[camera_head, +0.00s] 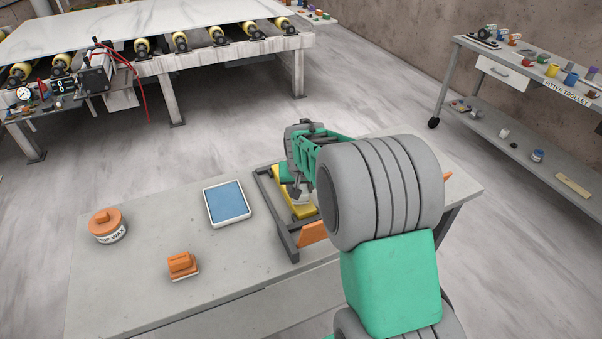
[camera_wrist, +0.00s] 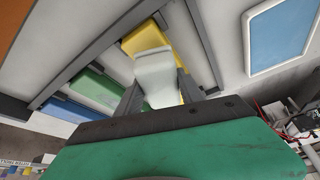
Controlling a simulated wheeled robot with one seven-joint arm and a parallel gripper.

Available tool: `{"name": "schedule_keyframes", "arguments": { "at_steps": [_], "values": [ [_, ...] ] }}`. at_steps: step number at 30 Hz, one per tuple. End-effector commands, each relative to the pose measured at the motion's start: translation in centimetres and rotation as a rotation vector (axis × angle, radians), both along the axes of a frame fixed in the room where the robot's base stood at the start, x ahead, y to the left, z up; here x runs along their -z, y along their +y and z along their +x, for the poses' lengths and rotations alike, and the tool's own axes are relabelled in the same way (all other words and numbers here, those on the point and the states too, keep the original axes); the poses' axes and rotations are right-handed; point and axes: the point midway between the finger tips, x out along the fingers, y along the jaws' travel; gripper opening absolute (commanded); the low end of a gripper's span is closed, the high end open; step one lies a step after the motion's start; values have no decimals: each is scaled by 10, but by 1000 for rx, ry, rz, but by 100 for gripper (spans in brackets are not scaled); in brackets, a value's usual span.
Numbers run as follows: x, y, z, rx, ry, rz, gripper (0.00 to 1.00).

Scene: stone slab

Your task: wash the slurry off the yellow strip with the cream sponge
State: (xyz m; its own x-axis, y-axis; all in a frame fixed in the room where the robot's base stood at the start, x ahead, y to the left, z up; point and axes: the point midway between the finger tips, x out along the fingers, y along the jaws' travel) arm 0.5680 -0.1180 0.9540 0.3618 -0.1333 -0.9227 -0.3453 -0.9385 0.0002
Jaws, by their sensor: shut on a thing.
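The yellow strip (camera_head: 308,212) lies in a dark grey frame (camera_head: 287,236) on the bench. It also shows in the wrist view (camera_wrist: 150,34), running under the far end of the sponge. My gripper (camera_wrist: 158,92) is shut on the pale cream sponge (camera_wrist: 154,72), with one finger on each side. In the head view my gripper (camera_head: 297,184) is low over the frame and hides much of the strip. I cannot tell whether the sponge touches the strip. I cannot make out slurry on the visible parts of the strip.
A green strip (camera_wrist: 94,88) and a blue strip (camera_wrist: 68,112) lie beside the yellow one; an orange strip (camera_head: 313,233) is nearer. Left are a blue-filled white tray (camera_head: 227,203), an orange-handled block (camera_head: 182,264) and a wax tub (camera_head: 107,228). The left-front bench has free room.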

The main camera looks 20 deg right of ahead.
Motion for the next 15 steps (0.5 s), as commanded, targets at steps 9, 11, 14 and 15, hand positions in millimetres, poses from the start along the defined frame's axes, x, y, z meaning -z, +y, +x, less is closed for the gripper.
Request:
{"name": "schedule_keyframes", "arguments": {
  "at_steps": [9,11,14,15],
  "values": [
    [-30,1,-1,-1,4,1,12],
    [-35,1,-1,-2,3,0,12],
    [-45,2,0,-3,2,0,12],
    [-48,2,0,-4,2,0,12]
  ]
}}
